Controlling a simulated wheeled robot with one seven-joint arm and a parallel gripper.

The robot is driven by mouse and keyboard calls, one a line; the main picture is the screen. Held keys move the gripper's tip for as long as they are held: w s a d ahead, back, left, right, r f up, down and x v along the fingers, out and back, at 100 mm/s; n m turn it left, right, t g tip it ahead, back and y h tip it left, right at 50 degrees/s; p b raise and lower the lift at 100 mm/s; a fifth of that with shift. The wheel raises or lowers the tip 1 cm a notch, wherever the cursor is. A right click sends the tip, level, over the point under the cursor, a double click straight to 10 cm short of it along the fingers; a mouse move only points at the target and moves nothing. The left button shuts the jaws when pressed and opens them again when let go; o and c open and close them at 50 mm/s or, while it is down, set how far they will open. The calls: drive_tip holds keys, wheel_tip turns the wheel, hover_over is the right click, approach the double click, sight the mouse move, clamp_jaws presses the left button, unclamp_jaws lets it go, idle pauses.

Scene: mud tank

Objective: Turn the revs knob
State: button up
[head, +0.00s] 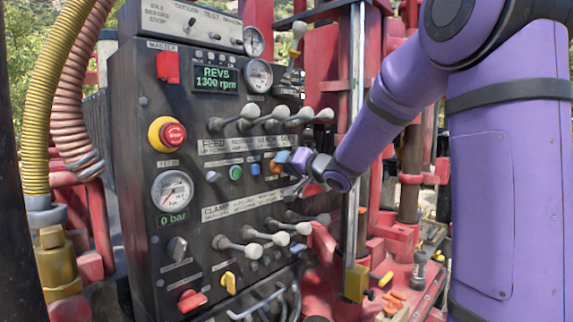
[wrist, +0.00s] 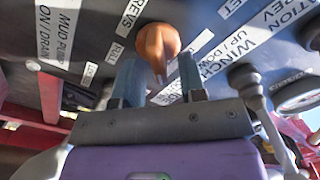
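The orange revs knob (wrist: 157,46) sits on the dark control panel beside a white label reading REVS in the wrist view. In the head view the knob (head: 278,163) shows partly, just left of my gripper. My gripper (wrist: 160,68) is open, its two blue-grey fingers reaching toward the panel on either side of the knob's handle, with gaps visible. Contact cannot be told. My gripper (head: 291,171) is close to the panel face in the head view. The green revs display (head: 215,79) reads 1300 rpm.
Grey-knobbed levers (head: 265,117) stick out above my gripper, and more levers (head: 270,237) stand below. A red emergency stop (head: 168,134) and pressure gauge (head: 173,190) are at left. In the wrist view, a lever (wrist: 247,82) stands close at right.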

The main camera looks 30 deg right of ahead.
drive_tip(key=v, duration=1.1)
idle(0.6)
drive_tip(key=s+a+f+n+g+h, duration=0.1)
drive_tip(key=s+a+g, duration=0.3)
drive_tip(key=s, duration=0.4)
drive_tip(key=s+a+f+n+g+h, duration=0.2)
drive_tip(key=s+a+f+g, duration=0.2)
drive_tip(key=s, duration=0.5)
drive_tip(key=s+a+f+n+g+h, duration=0.2)
drive_tip(key=s+a+f+g, duration=0.1)
drive_tip(key=s, duration=0.6)
drive_tip(key=shift+s+a+g, duration=0.2)
drive_tip(key=shift+a+g, duration=0.3)
drive_tip(key=shift+a, duration=0.4)
drive_tip(key=shift+w+r, duration=0.1)
idle(1.6)
